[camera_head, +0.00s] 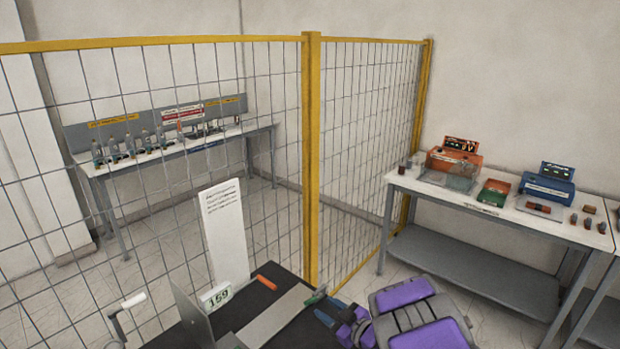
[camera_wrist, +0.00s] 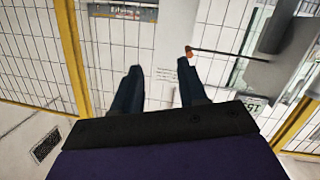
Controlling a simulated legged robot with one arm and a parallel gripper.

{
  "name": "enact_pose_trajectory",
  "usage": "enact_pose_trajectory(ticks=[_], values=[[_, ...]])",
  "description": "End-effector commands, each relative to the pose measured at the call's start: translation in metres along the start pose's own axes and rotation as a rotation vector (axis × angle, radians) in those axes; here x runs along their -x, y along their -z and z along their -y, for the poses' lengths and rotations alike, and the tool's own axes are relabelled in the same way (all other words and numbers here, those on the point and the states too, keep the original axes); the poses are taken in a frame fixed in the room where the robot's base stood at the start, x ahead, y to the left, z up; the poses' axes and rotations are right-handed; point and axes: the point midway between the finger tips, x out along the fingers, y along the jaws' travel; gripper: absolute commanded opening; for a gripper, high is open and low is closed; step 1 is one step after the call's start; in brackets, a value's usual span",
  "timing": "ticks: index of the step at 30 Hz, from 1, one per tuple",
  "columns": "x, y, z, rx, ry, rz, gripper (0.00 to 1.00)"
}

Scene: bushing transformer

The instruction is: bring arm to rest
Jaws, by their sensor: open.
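My gripper (camera_head: 330,308) is at the bottom centre of the head view, in front of the purple and grey links of my arm. In the wrist view my gripper (camera_wrist: 159,72) shows two dark fingers spread apart, with nothing held between them. A white panel with small text (camera_head: 223,228) stands beyond, left of the gripper in the head view. An orange-handled part (camera_head: 267,283) lies close by; in the wrist view an orange tip on a dark rod (camera_wrist: 189,50) appears near the right fingertip. I cannot tell whether they touch.
A yellow-framed mesh fence (camera_head: 312,160) stands ahead, with a bench of bottles (camera_head: 180,150) behind it. A right-hand table (camera_head: 400,182) carries an orange box (camera_head: 455,160), a green tray (camera_head: 494,192) and a blue device (camera_head: 548,185).

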Motion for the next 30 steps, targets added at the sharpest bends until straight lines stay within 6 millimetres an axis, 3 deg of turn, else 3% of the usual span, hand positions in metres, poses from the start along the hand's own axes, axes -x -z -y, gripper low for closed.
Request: enact_pose_trajectory(ticks=[5, 9, 15, 19, 23, 26, 30], values=[[0.026, -0.004, -0.055, 0.066, -0.164, 0.251, 0.42], [0.062, -0.005, -0.088, 0.06, -0.296, 0.441, 0.42], [0.128, 0.003, -0.109, -0.02, -0.464, 0.683, 0.42], [0.174, 0.008, -0.101, -0.114, -0.546, 0.829, 0.42], [0.22, 0.014, -0.077, -0.234, -0.597, 0.964, 0.42], [0.253, 0.019, -0.049, -0.339, -0.612, 1.061, 0.42], [0.294, 0.028, 0.005, -0.492, -0.591, 1.192, 0.42]])
